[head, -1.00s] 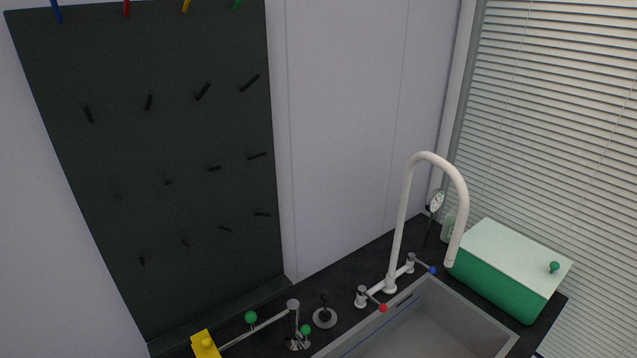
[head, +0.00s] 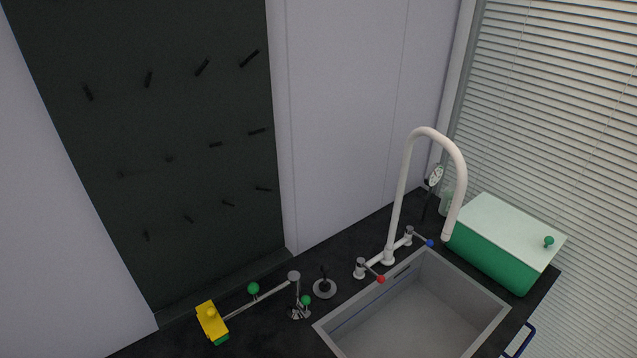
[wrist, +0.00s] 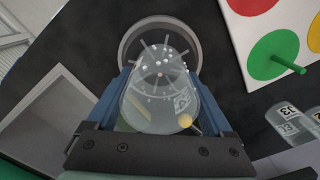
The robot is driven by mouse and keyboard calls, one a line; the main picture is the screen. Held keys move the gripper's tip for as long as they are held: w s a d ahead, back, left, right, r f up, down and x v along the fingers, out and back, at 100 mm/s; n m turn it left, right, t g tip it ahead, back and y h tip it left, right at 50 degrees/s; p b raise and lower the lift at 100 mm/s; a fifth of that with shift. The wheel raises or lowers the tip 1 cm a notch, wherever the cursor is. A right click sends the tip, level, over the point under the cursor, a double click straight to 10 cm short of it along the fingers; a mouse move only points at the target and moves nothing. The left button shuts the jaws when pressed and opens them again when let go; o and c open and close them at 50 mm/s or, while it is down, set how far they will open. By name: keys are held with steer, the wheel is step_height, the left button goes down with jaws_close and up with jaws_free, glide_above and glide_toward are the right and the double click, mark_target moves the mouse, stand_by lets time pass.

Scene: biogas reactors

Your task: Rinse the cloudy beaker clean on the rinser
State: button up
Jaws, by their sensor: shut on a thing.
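In the wrist view my gripper (wrist: 160,98), with blue fingers, is shut on the translucent greyish beaker (wrist: 158,108). The beaker has printed marks on its side. A round rinser (wrist: 126,47) with a pale rim and spokes shows just beyond the beaker, and the beaker overlaps it in the picture. I cannot tell whether the beaker touches the rinser. Small white dots show over the spokes; I cannot tell whether they are water drops or nozzle holes. My gripper and the beaker are not in the head view.
A grey sink (head: 420,310) with a tall white tap (head: 403,190) stands by a green box (head: 495,250). A yellow fixture (head: 211,320) and a small round fitting (head: 325,288) are left of it. In the wrist view, labelled bottles (wrist: 285,122) and a colour-spotted panel (wrist: 245,38) lie right.

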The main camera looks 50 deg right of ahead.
steer(key=shift+r+p, duration=3.45)
steer(key=shift+r, duration=0.2)
